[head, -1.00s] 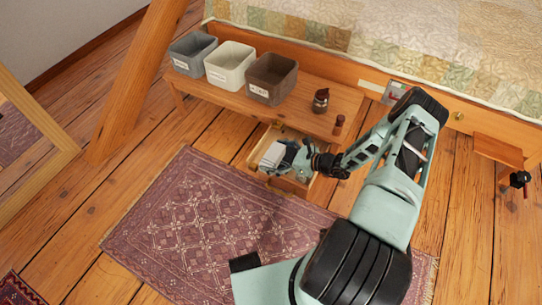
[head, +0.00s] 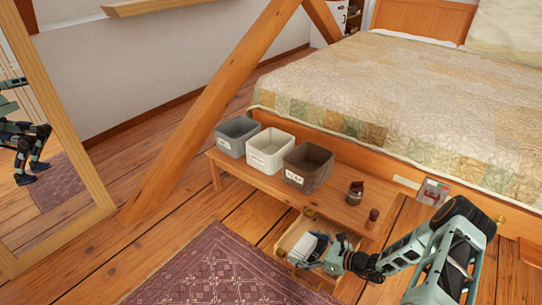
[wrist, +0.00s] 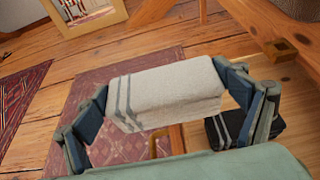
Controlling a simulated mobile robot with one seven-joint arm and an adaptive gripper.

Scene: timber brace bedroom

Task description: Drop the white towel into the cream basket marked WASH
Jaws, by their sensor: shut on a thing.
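The white towel (wrist: 165,88), folded and with grey stripes, sits between the fingers of my gripper (wrist: 165,103) in the wrist view. The gripper is shut on it. In the head view my gripper (head: 320,252) and the white towel (head: 302,247) are at the open drawer under the low bench; how far the towel is lifted is hard to tell. The cream basket (head: 269,164) stands on the bench between a grey and a brown one. Its pale label is too small to read, and its inside looks empty.
The grey basket (head: 237,137) and brown basket (head: 308,169) flank the cream one closely. A dark jar (head: 355,193) and small bottle (head: 372,218) stand on the bench's right end. A dark striped towel (wrist: 228,130) lies below. A slanted timber brace (head: 215,110) rises at the left.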

